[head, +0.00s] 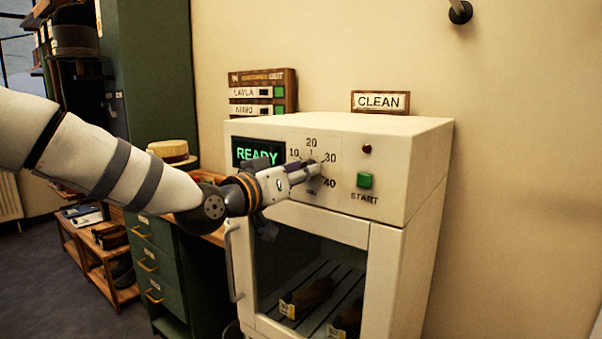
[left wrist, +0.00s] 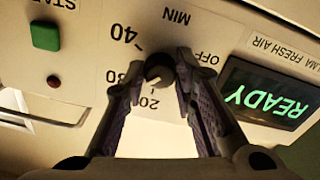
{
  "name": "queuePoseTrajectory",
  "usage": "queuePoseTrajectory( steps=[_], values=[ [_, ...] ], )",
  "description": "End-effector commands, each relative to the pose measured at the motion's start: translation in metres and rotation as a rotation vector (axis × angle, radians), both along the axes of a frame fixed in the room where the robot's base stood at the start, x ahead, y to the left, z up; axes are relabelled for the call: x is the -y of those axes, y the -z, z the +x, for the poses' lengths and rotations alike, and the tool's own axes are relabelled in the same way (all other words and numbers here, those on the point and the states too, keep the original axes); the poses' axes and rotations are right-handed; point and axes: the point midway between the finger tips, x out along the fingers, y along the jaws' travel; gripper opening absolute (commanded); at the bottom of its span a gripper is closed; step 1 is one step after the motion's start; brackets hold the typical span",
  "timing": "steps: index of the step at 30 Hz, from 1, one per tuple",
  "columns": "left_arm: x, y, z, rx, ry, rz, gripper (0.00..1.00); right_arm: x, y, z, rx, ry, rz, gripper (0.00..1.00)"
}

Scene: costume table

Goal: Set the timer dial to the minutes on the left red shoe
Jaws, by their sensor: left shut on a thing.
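The timer dial (left wrist: 158,70) is a small dark knob on the front panel of a cream cabinet (head: 400,150), ringed by printed numbers 10, 20, 30 and 40, with OFF and MIN also readable in the left wrist view. My left gripper (head: 312,170) reaches the panel from the left and is shut on the dial, one finger on each side; it also shows in the left wrist view (left wrist: 160,66). I cannot read the dial's setting for certain. Two dark reddish-brown shoes, a left one (head: 308,296) and a right one (head: 349,318), lie behind the cabinet's glass door; their yellow tags are unreadable. My right gripper is out of view.
A green START button (head: 364,180) and a red lamp (head: 367,149) are right of the dial. A READY display (head: 257,152) is left of it. A CLEAN sign (head: 380,101) and label board (head: 262,91) stand behind the cabinet top. Green drawers (head: 155,262) stand left.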

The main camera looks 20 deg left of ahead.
Motion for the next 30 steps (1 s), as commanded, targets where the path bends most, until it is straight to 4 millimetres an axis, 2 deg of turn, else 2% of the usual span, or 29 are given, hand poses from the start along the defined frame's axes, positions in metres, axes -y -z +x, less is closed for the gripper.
queuePoseTrajectory(
  steps=[12,30],
  values=[
    [-0.0004,-0.0012,0.0003,0.082,0.000,0.217,0.00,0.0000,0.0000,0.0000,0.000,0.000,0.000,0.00],
    [-0.0010,-0.0008,0.0006,0.100,-0.001,0.270,0.00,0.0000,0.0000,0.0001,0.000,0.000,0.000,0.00]
  ],
)
